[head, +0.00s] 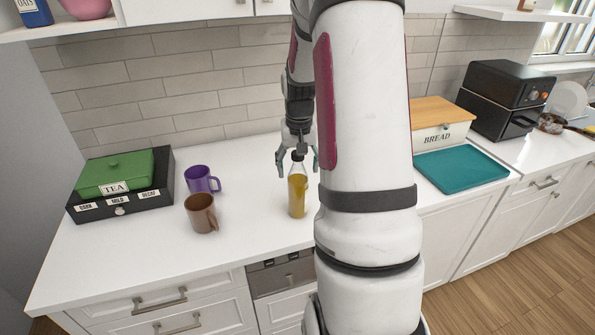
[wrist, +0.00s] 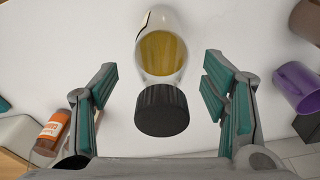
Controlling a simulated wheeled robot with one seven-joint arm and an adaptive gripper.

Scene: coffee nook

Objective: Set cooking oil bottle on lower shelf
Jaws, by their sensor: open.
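The cooking oil bottle (head: 298,192) stands upright on the white counter, with yellow oil inside and a dark cap. My gripper (head: 297,165) is above it, pointing down, with its fingers spread on either side of the bottle's top. In the wrist view the bottle (wrist: 162,55) lies between the two open fingers of my gripper (wrist: 165,100), its black cap closest to the camera. I see no finger touching it. A shelf (head: 110,22) runs along the upper left; part of it is out of frame.
A purple mug (head: 202,179) and a brown mug (head: 201,213) stand left of the bottle. A teal tray (head: 461,170), a bread box (head: 443,134) and a black appliance (head: 505,85) are at the right.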

